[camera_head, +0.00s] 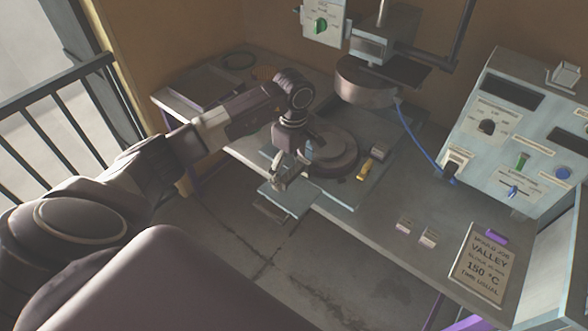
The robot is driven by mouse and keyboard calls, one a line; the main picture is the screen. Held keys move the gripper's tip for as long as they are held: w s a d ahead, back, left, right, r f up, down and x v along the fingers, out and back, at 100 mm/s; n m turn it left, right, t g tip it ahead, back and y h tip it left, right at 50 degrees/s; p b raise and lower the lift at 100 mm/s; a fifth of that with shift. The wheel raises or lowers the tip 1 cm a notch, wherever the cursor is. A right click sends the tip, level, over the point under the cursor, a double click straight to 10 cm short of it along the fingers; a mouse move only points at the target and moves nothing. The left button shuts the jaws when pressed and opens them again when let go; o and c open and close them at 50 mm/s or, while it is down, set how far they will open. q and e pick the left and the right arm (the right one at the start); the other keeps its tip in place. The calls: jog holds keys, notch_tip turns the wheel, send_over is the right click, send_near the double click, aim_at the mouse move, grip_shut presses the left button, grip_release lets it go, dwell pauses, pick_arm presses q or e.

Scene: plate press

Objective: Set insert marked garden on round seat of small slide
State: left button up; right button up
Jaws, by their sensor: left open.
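My left gripper (283,181) is open and points down at the front edge of the bench, just above a small pale plate that sticks out there, likely the small slide (293,203). The gripper covers part of it, so its round seat and anything on it cannot be made out. Two small light blocks, one (405,225) left of the other (430,237), lie on the bench to the right. They look like inserts, but their markings are too small to read, so I cannot tell which is garden. My right gripper is not in view.
A round press base (333,158) stands behind the gripper, under the press head (365,86). A yellow piece (365,168) lies beside it. A card (480,262) reading VALLEY, 150 °C and a control box (520,135) stand at right. The front bench between is clear.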

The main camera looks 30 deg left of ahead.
pick_arm(q)
jog(key=shift+w+r, duration=0.1)
jog(key=shift+r, duration=0.4)
notch_tip(320, 180, up, 11)
jog(key=b, duration=0.4)
